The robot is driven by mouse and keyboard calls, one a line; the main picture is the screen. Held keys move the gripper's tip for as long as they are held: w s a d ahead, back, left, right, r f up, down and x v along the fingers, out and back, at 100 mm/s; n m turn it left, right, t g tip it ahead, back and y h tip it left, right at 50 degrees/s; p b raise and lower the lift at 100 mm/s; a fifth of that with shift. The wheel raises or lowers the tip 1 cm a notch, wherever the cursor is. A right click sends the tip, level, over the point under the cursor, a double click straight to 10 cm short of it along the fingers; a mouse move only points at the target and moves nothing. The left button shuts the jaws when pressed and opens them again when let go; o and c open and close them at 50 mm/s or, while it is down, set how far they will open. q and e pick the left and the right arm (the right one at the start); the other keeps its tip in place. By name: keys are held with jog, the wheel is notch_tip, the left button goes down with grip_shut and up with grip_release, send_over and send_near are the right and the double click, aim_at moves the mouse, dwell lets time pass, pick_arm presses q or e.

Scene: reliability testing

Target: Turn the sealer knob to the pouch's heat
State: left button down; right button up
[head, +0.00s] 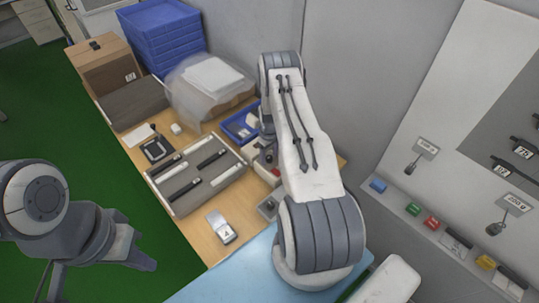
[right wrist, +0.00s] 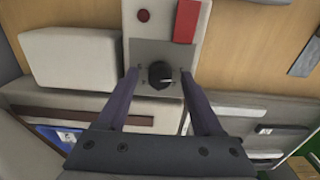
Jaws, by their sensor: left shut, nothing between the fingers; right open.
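In the right wrist view, a round black knob (right wrist: 160,74) sits on the grey panel of the pale sealer (right wrist: 160,20). My right gripper (right wrist: 158,82) is open, with one finger on each side of the knob and visible gaps between. In the head view the sealer is mostly hidden by my right arm. My left gripper (head: 146,262) is shut and empty over the green floor, left of the table. I cannot make out a pouch or heat marking clearly.
The wooden table (head: 203,243) holds a tray (head: 184,212) of dark and white bars, a small open case (head: 221,228), a blue bin (head: 238,126), stacked blue crates (head: 163,38) and a clear-covered white stack (head: 208,75). A grey wall ledge (head: 400,206) with coloured blocks stands right.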

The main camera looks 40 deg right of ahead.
jog(key=shift+c, duration=0.3)
grip_shut()
